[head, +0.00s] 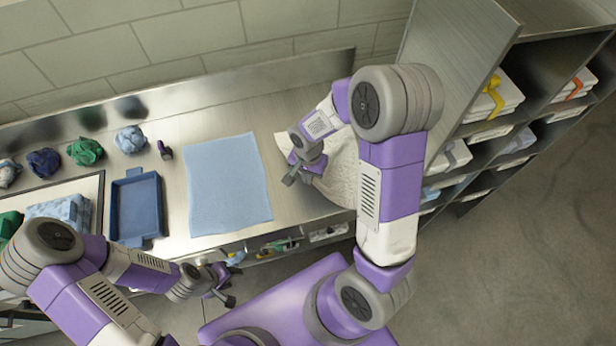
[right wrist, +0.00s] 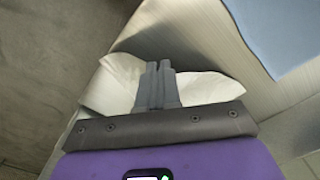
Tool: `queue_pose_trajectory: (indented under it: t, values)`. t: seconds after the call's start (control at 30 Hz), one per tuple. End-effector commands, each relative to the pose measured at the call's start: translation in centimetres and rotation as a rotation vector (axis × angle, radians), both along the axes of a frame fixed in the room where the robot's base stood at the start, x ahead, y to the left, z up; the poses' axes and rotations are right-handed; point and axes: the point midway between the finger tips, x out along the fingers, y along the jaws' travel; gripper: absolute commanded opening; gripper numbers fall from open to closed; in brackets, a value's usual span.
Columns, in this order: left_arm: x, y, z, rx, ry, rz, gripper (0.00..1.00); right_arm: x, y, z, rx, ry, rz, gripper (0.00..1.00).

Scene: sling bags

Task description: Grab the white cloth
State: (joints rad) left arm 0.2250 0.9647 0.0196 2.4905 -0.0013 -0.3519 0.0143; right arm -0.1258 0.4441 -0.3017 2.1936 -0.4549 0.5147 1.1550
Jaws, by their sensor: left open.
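The white cloth (head: 338,172) lies crumpled on the metal counter, at the right end beside the shelf unit. My right gripper (head: 300,175) is down at the cloth's left part in the head view. In the right wrist view, its fingers (right wrist: 158,82) are close together, with the white cloth (right wrist: 112,82) bunched up on both sides of them. The fingers look shut on the cloth, though the tips' contact is partly hidden. My left gripper (head: 226,284) is open and empty, in front of the counter's edge and away from the cloth.
A light blue cloth (head: 228,184) lies flat left of the white cloth. A blue tray (head: 137,207) and several bunched cloths (head: 86,151) are further left. A shelf unit (head: 520,95) with folded, ribbon-tied items stands at the right. The wall is behind the counter.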

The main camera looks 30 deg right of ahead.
Motion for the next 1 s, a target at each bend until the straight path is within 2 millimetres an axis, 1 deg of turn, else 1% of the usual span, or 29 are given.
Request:
queue_pose_trajectory:
  t: [0.03, 0.1, 0.17, 0.33, 0.43, 0.47, 0.6, 0.7, 0.87, 0.93, 1.0]
  values:
    - [0.0, 0.0, 1.5, 0.0, 0.0, 0.0, 0.43, 0.1, 0.0, 1.9, 0.0, -0.003, 0.001, 0.0]
    - [0.0, 0.0, 2.6, 0.0, 0.0, 0.0, 0.43, 0.1, 0.0, 3.4, 0.0, -0.004, 0.001, 0.0]
    - [0.0, 0.0, 3.2, 0.0, 0.0, 0.0, 0.43, 0.0, 0.0, 4.2, 0.0, -0.001, 0.001, 0.0]
    - [0.0, 0.0, 4.0, 0.0, 0.0, 0.0, 0.43, 0.0, 0.0, 5.5, 0.0, -0.001, 0.0, 0.0]
    - [0.0, 0.0, 5.6, 0.0, 0.0, 0.0, 0.43, 0.1, 0.0, 7.6, 0.001, -0.003, 0.001, 0.0]
    - [0.0, 0.0, 5.3, 0.0, 0.0, 0.0, 0.43, 0.2, 0.1, 8.3, 0.0, -0.009, 0.001, 0.0]
    - [0.0, 0.0, 5.0, 0.0, 0.0, 0.0, 0.43, 0.2, 0.0, 11.3, 0.002, -0.009, 0.001, 0.0]
    - [0.0, 0.0, 5.0, 0.0, 0.0, 0.0, 0.43, 0.1, 0.0, 12.8, 0.001, -0.006, 0.0, 0.0]
    - [0.0, 0.0, 5.0, 0.0, 0.0, 0.0, 0.43, 0.1, 0.0, 13.9, 0.001, -0.003, 0.001, 0.0]
    - [0.0, 0.0, 5.0, 0.0, 0.0, 0.0, 0.43, 0.1, 0.0, 15.1, 0.001, -0.006, 0.001, 0.0]
    - [0.0, 0.0, 5.1, 0.0, 0.0, 0.0, 0.43, 0.2, 0.0, 16.9, 0.002, -0.009, 0.0, 0.0]
